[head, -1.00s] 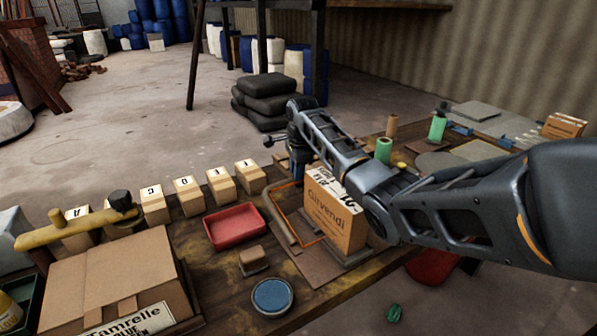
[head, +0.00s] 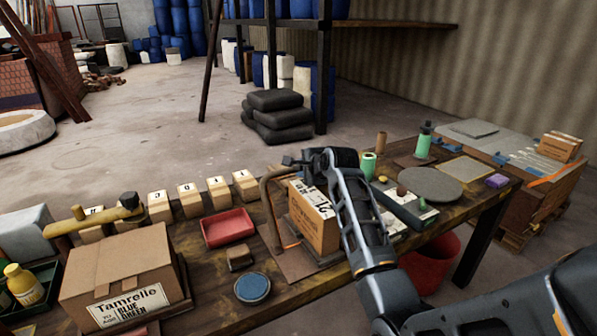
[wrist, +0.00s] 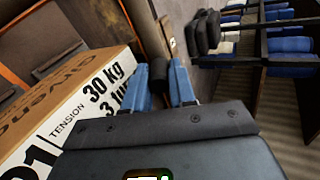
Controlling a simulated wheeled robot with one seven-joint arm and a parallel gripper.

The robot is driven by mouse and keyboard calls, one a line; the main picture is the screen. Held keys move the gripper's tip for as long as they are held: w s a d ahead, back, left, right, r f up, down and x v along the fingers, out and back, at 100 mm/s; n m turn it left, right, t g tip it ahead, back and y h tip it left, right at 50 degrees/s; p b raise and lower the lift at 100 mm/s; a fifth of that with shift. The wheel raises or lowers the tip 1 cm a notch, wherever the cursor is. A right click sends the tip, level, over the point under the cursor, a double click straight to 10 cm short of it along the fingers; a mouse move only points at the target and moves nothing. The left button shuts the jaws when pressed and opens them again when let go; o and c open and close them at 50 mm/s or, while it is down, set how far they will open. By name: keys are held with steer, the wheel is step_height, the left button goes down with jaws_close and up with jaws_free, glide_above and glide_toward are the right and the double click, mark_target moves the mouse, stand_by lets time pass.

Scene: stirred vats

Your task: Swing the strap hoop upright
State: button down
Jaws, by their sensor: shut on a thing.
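The strap hoop (head: 268,212) is a brown bent tube beside the left side of a labelled carton (head: 313,222). In the head view it rises steeply from the base board, and its top bends right toward my gripper (head: 292,162). In the wrist view, my gripper's blue fingers (wrist: 160,84) are closed around a dark grip (wrist: 159,72) by the brown tube. The carton fills the left of that view, with "TENSION 30 kg" on its label. A short orange strip shows low at the carton's left. My arm hides the hoop's far side.
Left of the hoop are a red tray (head: 228,228), a blue round tin (head: 252,288) and lettered blocks (head: 190,200). A green cylinder (head: 368,166) and grey disc (head: 430,185) lie right.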

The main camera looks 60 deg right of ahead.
steer(key=s+a+t+h+b, duration=0.1)
steer(key=s+a+b, duration=0.1)
steer(key=s, duration=0.1)
steer(key=s+a+t+h+b, duration=0.1)
steer(key=s+a+t+b, duration=0.1)
steer(key=s+b, duration=0.1)
steer(key=s+a+t+h+b, duration=0.1)
steer(key=s+t+b, duration=0.1)
steer(key=s+b, duration=0.1)
steer(key=shift+a+r, duration=0.1)
steer(key=shift+a, duration=0.3)
steer(key=c, duration=0.9)
jaws_free()
steer(key=shift+s, duration=0.1)
steer(key=shift+v, duration=3.9)
